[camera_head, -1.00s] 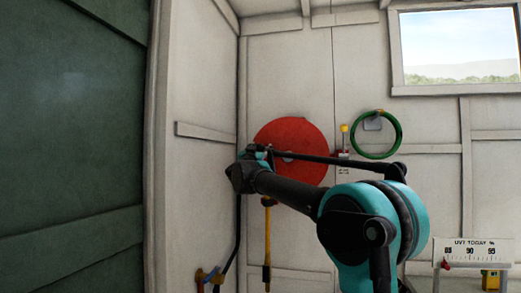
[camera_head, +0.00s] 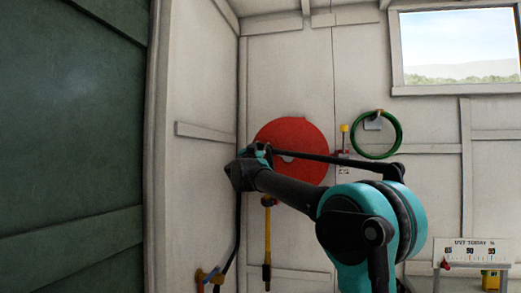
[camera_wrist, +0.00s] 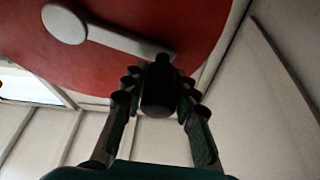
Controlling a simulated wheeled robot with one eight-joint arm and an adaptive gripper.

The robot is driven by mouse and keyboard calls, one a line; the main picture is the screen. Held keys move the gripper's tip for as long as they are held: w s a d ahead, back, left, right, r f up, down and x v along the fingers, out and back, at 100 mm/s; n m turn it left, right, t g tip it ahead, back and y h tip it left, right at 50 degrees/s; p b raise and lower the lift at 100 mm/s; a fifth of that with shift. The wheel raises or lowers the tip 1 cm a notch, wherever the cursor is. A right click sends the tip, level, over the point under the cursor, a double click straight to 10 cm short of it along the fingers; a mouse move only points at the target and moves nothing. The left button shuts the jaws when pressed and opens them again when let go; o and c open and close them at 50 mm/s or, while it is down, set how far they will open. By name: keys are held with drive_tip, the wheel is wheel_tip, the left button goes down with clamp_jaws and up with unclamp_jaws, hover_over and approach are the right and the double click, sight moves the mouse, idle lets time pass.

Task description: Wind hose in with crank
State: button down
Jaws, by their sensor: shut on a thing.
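The red hose reel (camera_head: 296,137) is a round disc on the back wall, partly covered by my arm. In the wrist view, its red face (camera_wrist: 185,20) fills the top. A pale crank (camera_wrist: 125,41) runs from a round hub (camera_wrist: 64,23) across the face. Its dark handle (camera_wrist: 159,90) stands out between my fingers. My gripper (camera_wrist: 158,88) is shut on this handle. In the head view, my gripper (camera_head: 246,168) is at the reel's lower left, its fingers hard to make out. A dark hose (camera_head: 237,235) hangs below it along the wall corner.
A green ring (camera_head: 398,136) hangs on the wall right of the reel. A yellow-handled tool (camera_head: 267,235) hangs below the reel. A gauge board (camera_head: 470,254) stands at lower right. A dark green door (camera_head: 70,150) fills the left.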

drive_tip(key=shift+d+r+m+h, duration=0.25)
drive_tip(key=shift+r+m+h, duration=0.3)
drive_tip(key=shift+m, duration=0.35)
drive_tip(key=d+r+m+g+h, duration=0.1)
drive_tip(key=d+r+m, duration=0.1)
drive_tip(key=m, duration=0.2)
drive_tip(key=s+d+r+m+g+h, duration=0.1)
drive_tip(key=d+m+g, duration=0.1)
drive_tip(key=m, duration=0.2)
drive_tip(key=s+d+r+m+g+h, duration=0.1)
drive_tip(key=d+r+m, duration=0.1)
drive_tip(key=m, duration=0.1)
drive_tip(key=shift+s+d+r+m+g, duration=0.1)
drive_tip(key=shift+d+r+m+g, duration=0.1)
drive_tip(key=shift+r+m+g, duration=0.15)
drive_tip(key=d+m, duration=0.1)
drive_tip(key=d+m+g, duration=0.1)
drive_tip(key=m, duration=0.1)
drive_tip(key=shift+s+d+r, duration=0.15)
drive_tip(key=shift+s+d, duration=0.05)
drive_tip(key=shift+s, duration=0.2)
drive_tip(key=shift+s+d+m+g+y, duration=0.15)
drive_tip(key=shift+d+m+g+y, duration=0.15)
drive_tip(key=shift+d+m, duration=0.25)
drive_tip(key=c, duration=1.3)
unclamp_jaws()
drive_tip(key=shift+d, duration=0.1)
drive_tip(key=shift+o, duration=0.6)
